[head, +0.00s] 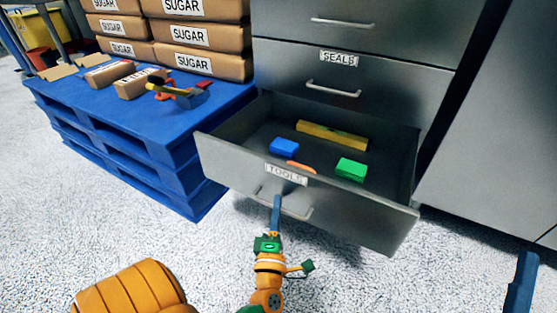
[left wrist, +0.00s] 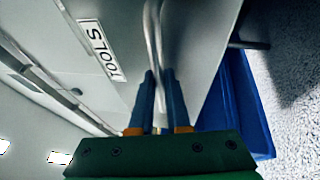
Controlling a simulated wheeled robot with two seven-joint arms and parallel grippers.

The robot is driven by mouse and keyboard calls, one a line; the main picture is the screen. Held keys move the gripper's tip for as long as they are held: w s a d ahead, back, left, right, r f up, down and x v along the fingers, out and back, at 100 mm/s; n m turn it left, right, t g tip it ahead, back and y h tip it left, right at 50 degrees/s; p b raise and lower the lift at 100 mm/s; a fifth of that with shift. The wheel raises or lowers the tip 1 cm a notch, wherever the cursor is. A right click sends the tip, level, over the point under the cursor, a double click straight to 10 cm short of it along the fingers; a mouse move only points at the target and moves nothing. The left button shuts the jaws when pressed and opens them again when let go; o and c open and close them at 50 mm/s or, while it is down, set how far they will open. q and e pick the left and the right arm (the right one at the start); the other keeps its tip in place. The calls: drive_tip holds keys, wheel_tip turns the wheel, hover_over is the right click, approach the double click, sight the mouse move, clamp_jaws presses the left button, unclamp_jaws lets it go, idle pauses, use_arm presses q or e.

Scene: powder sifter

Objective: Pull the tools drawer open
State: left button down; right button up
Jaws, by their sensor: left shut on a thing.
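The tools drawer (head: 385,228) is the bottom drawer of the grey cabinet and stands well out, its inside in view. Its front carries a TOOLS label (head: 286,174) and a bar handle (head: 297,214). My left gripper (head: 276,204) is shut on the handle, its blue fingers on the bar. In the left wrist view the fingers (left wrist: 160,85) close around the handle bar (left wrist: 153,35), with the TOOLS label (left wrist: 102,50) to the left. At the head view's lower right, a blue piece (head: 521,280) shows, perhaps part of my right gripper; its jaws cannot be made out.
In the drawer lie a blue block (head: 284,147), a green block (head: 351,169), a yellow bar (head: 332,134) and an orange piece (head: 301,167). The seals drawer (head: 393,96) above is shut. A blue pallet (head: 130,130) with sugar bags (head: 205,64) stands left. The speckled floor in front is clear.

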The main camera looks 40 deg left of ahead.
use_arm(q)
drive_tip(key=shift+s+d, duration=0.15)
drive_tip(key=shift+s, duration=0.3)
use_arm(e)
drive_tip(key=shift+f+h, duration=0.3)
drive_tip(key=shift+f, duration=0.05)
use_arm(q)
drive_tip(key=c, duration=0.9)
unclamp_jaws()
drive_tip(key=v, duration=0.7)
drive_tip(key=shift+p, duration=0.4)
use_arm(e)
drive_tip(key=f+g, duration=0.1)
drive_tip(key=w+f+g, duration=0.1)
drive_tip(key=w+f+g+h, duration=0.1)
drive_tip(key=f, duration=0.1)
drive_tip(key=shift+d+m, duration=0.1)
drive_tip(key=shift+m, duration=0.2)
use_arm(q)
drive_tip(key=shift+f, duration=0.1)
